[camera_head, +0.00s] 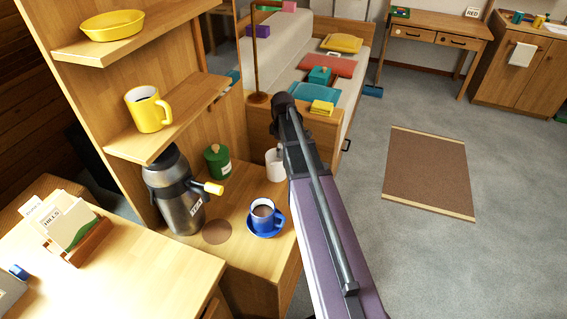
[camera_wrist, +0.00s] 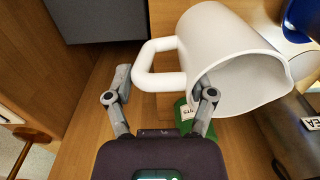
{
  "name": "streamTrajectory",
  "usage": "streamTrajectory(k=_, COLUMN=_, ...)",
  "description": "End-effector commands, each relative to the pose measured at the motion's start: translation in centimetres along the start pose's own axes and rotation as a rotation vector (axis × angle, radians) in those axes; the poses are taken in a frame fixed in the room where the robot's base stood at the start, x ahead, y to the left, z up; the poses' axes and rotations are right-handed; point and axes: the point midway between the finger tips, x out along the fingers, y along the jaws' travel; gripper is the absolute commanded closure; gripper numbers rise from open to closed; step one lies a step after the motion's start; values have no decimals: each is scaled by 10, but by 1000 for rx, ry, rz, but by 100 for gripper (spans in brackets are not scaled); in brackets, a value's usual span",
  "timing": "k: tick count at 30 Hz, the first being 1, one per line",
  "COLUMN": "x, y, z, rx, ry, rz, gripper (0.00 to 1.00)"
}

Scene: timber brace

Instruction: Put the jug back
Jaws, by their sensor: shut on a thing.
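The white jug (camera_wrist: 225,50) fills the right of the wrist view, its open mouth facing the lower right. My gripper (camera_wrist: 166,80) is shut on its handle (camera_wrist: 160,80), one finger on each side. In the head view the jug (camera_head: 274,166) shows only in part, beside my arm, over the right back of the wooden counter (camera_head: 232,262); my gripper is hidden there by the arm. I cannot tell whether the jug touches the counter. A brown round mat (camera_head: 217,232) lies bare on the counter.
A blue mug of dark drink on a blue saucer (camera_head: 264,222) stands in front of the jug. A green canister (camera_head: 216,162) and a steel flask (camera_head: 178,195) stand to the left. Shelves above hold a yellow mug (camera_head: 149,110) and a yellow bowl (camera_head: 112,25).

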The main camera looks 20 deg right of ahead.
Motion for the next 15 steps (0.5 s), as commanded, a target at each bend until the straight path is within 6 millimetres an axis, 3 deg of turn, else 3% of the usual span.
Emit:
streamTrajectory(k=3, x=9, y=0, z=0, rx=0, ry=0, rz=0, gripper=90)
streamTrajectory(k=15, x=10, y=0, z=1, rx=1, ry=0, rz=0, gripper=90)
